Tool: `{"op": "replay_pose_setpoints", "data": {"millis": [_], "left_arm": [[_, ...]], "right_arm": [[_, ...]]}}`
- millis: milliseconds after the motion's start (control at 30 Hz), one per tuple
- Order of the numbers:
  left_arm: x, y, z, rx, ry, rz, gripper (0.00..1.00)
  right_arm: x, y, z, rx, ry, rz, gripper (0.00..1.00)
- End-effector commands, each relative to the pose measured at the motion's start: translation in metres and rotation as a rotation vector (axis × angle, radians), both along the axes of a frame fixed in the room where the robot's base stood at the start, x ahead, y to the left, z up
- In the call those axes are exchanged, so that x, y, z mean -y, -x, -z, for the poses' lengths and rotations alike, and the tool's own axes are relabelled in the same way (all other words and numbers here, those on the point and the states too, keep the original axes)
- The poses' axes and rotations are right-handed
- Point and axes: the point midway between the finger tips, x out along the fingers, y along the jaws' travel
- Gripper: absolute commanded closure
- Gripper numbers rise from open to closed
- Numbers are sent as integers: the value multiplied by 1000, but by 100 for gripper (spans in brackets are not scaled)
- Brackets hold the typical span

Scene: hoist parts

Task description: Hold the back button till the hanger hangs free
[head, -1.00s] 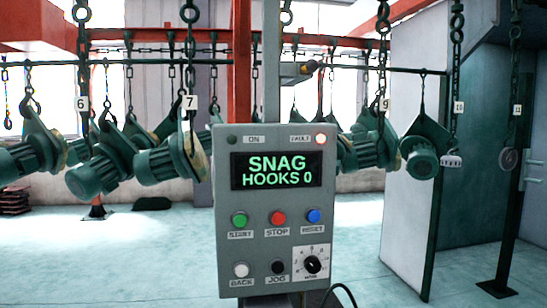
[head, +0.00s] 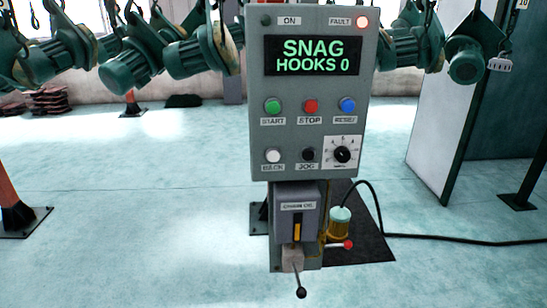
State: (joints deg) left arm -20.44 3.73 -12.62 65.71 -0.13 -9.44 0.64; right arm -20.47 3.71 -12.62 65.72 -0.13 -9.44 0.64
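The control box (head: 258,140) stands upright in the middle of the head view. Its display (head: 313,55) reads "SNAG HOOKS 0" in green. The white back button (head: 273,156) is at the lower left of the panel, beside the black jog button (head: 308,155) and the dial (head: 342,155). Green, red and blue buttons sit above. Several green motor parts (head: 190,58) hang behind; their hooks are mostly cut off, and which hanger is snagged cannot be told. Neither gripper is in view.
Below the box is a grey chain oil unit (head: 297,212) with a black-knobbed lever (head: 301,292) and a red knob (head: 347,244). A black cable (head: 450,238) runs right across the floor. A post foot (head: 18,218) stands at left. The floor at front left is clear.

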Motion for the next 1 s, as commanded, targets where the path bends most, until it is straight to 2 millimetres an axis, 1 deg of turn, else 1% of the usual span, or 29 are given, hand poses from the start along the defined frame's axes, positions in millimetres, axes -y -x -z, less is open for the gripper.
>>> {"op": "replay_pose_setpoints", "data": {"millis": [133,167,200,267,300,1000], "left_arm": [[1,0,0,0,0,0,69],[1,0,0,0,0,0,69],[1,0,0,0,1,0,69],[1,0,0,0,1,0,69],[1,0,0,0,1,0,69],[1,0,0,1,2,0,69]], "right_arm": [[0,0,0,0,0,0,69],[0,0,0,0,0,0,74],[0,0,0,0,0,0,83],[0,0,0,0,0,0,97],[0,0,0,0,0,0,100],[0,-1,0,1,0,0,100]]}}
